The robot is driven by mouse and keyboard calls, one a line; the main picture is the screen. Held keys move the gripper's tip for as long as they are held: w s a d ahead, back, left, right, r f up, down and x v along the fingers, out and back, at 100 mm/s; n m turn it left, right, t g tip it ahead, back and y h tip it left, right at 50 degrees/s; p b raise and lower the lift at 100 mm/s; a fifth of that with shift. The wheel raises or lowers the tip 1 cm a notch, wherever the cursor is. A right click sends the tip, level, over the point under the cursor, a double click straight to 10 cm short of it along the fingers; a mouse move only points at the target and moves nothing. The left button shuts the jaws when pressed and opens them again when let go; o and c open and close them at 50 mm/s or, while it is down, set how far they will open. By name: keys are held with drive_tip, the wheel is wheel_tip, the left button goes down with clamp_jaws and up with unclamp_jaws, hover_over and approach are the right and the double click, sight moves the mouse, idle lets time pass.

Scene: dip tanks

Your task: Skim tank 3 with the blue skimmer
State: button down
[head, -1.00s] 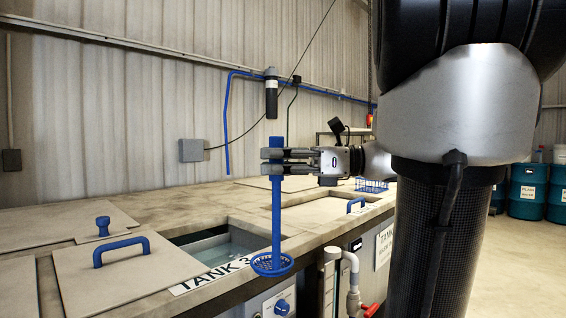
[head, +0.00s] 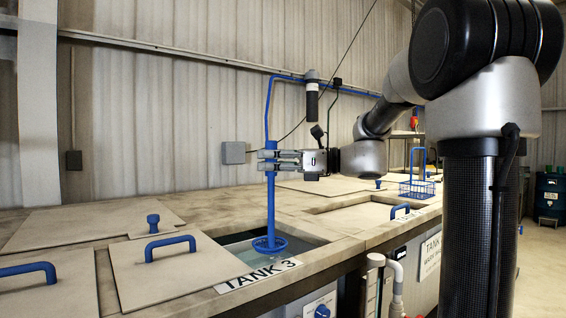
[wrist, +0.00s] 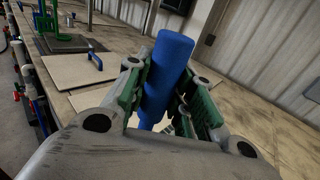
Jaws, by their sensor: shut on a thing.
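My gripper (head: 290,160) is shut on the upright handle of the blue skimmer (head: 270,205). The handle also shows between the green-padded fingers in the wrist view (wrist: 168,75). The skimmer's round mesh basket hangs at the lower end, over the open part of tank 3 (head: 238,246). Whether the basket touches the liquid cannot be told. The "TANK 3" label (head: 258,275) is on the front edge of the counter.
A lid with a blue handle (head: 172,270) lies left of the opening. Another lid with a blue handle (head: 375,218) lies to the right. A blue wire basket (head: 417,188) stands at the back right. A grey box (head: 234,153) is on the wall.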

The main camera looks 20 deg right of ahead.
drive_tip(key=w+a, duration=0.2)
drive_tip(key=w, duration=0.5)
wheel_tip(320, 180, down, 17)
drive_tip(key=shift+a+r, duration=0.1)
idle(0.6)
